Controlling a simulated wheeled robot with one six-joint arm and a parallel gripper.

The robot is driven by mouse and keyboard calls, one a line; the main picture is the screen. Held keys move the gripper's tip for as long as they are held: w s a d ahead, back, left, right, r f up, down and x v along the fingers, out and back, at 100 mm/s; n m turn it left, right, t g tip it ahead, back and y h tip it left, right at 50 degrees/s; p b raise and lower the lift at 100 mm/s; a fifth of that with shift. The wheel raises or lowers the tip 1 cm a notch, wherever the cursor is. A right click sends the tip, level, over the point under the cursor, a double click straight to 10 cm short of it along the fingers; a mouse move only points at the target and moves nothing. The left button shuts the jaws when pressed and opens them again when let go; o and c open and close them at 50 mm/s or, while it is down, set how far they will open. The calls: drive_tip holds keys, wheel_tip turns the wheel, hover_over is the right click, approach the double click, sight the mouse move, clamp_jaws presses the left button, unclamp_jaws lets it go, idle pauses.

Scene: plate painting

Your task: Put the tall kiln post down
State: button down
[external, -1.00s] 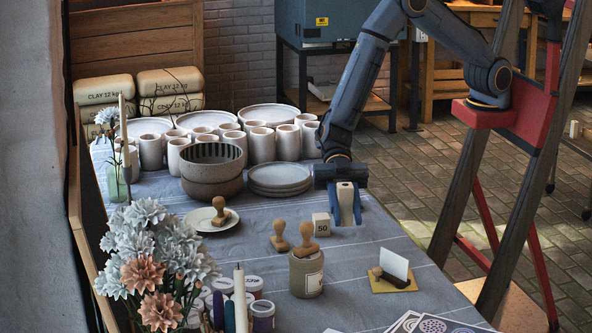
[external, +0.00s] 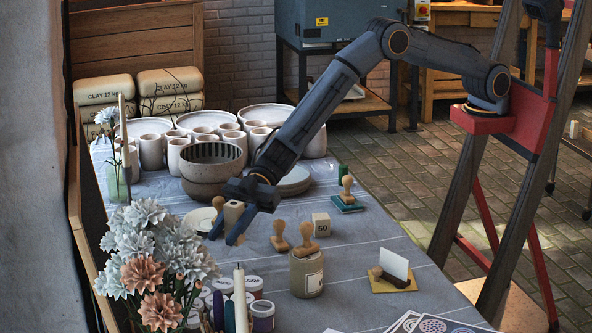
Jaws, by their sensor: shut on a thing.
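The post's lower end is not clearly visible. I cannot tell whether it touches the table. A small cube marked 50 (external: 321,224) stands on the cloth to the right.
The saucer (external: 196,220) with a wooden stamp is close on the left, partly hidden. Stamps (external: 278,238) and a stamp-topped jar (external: 306,275) stand right of my gripper. Bare cloth (external: 370,240) lies right of the cube.

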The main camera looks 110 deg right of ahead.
drive_tip(key=shift+f+p, duration=0.45)
drive_tip(key=shift+f, duration=2.35)
drive_tip(key=shift+f, duration=0.1)
drive_tip(key=c, duration=1.4)
unclamp_jaws()
drive_tip(key=shift+f, duration=0.1)
drive_tip(key=shift+o, duration=0.2)
drive_tip(key=shift+r, duration=0.2)
drive_tip(key=v, duration=1.2)
drive_tip(key=shift+d+f+b, duration=0.1)
drive_tip(key=shift+b, duration=0.3)
